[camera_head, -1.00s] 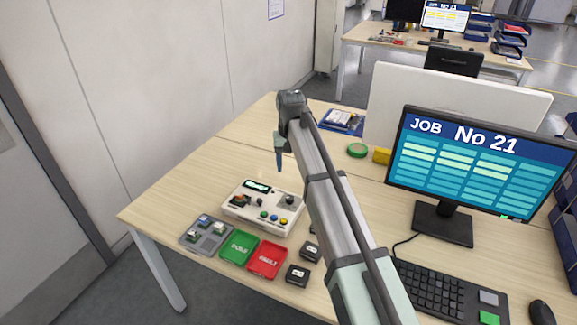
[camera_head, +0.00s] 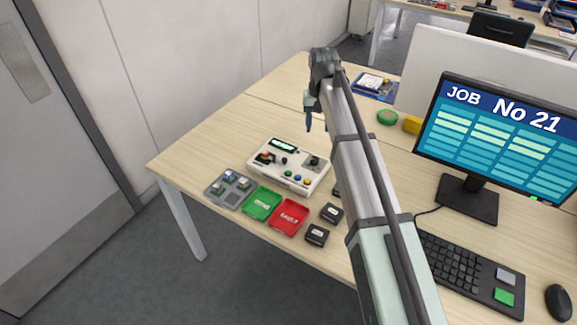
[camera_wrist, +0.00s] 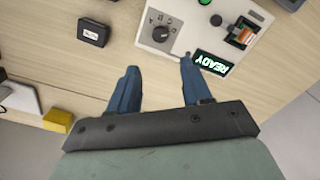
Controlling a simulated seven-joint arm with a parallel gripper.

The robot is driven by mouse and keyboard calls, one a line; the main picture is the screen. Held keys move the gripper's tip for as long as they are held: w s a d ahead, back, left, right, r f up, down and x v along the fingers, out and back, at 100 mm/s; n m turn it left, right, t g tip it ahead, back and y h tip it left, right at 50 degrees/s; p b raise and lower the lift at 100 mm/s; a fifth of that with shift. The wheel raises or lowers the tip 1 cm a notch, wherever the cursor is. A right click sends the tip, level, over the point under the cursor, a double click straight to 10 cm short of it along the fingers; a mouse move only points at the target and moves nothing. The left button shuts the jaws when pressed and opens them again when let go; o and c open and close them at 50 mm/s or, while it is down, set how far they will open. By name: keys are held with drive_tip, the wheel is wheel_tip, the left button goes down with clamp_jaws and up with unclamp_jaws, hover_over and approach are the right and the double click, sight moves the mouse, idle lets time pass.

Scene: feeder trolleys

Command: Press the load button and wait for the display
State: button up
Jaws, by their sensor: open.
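A white test device (camera_head: 262,176) sits on the wooden desk. In the wrist view the display (camera_wrist: 213,64) reads READY, and a green button (camera_wrist: 204,3) is cut by the top edge. I cannot read which button is the load button. My gripper (camera_head: 317,124) is open and empty above the desk, behind the device; its blue fingers (camera_wrist: 158,64) point toward the device's knob and display side.
A grey tray (camera_head: 228,189) with small parts, a green tray (camera_head: 261,203) and a red tray (camera_head: 289,217) lie before the device. Black blocks (camera_head: 317,234) sit to their right. A monitor (camera_head: 502,130) reading JOB No 21 and a keyboard (camera_head: 460,270) stand at right.

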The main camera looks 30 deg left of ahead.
clamp_jaws()
idle(1.4)
